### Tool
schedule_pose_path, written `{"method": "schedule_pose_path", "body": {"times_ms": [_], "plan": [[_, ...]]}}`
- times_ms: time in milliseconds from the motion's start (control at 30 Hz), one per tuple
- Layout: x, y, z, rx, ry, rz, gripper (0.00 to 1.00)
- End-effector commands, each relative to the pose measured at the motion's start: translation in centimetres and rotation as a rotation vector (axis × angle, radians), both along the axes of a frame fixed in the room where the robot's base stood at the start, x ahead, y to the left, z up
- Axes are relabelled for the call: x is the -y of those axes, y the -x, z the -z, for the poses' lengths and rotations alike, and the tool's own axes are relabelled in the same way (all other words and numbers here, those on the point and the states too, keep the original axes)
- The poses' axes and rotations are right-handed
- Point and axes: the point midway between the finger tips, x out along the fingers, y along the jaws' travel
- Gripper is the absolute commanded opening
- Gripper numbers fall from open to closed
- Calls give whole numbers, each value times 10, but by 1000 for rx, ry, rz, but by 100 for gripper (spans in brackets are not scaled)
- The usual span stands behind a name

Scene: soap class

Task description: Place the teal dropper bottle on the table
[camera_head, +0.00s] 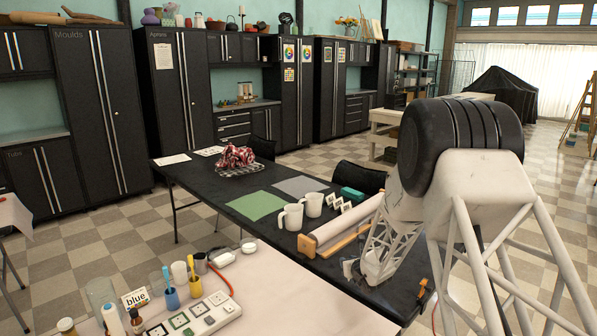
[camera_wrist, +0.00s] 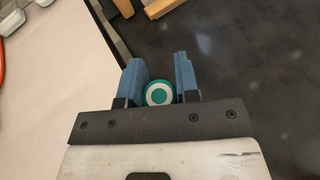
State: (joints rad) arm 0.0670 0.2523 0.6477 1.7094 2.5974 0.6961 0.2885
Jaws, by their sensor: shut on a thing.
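The teal dropper bottle (camera_wrist: 160,94) shows in the wrist view as a round teal and white end between my gripper's two blue fingers. My gripper (camera_wrist: 158,64) is shut on it. The black table (camera_head: 215,182) runs across the middle of the head view, and its dark top (camera_wrist: 255,75) lies beneath and beyond the fingers in the wrist view. In the head view my gripper (camera_head: 350,268) is small, low over the table's near side, and the bottle cannot be made out there. Whether the bottle touches the table cannot be told.
A paper roll in a wooden holder (camera_head: 345,222), two white mugs (camera_head: 290,217), a green sheet (camera_head: 256,206) and a teal box (camera_head: 352,194) occupy the black table. A pale table (camera_head: 275,275) with cups and a power strip (camera_head: 195,318) adjoins it in front.

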Motion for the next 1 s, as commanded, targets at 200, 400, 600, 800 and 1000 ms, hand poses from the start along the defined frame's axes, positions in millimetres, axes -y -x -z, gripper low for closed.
{"method": "schedule_pose_path", "body": {"times_ms": [200,400,600,800,1000], "plan": [[-1,-1,0,0,-1,1,7],[-1,-1,0,0,0,1,7],[1,-2,-1,2,0,-1,7],[15,-9,-5,12,0,-21,7],[48,-22,-13,29,-3,-64,7]]}}
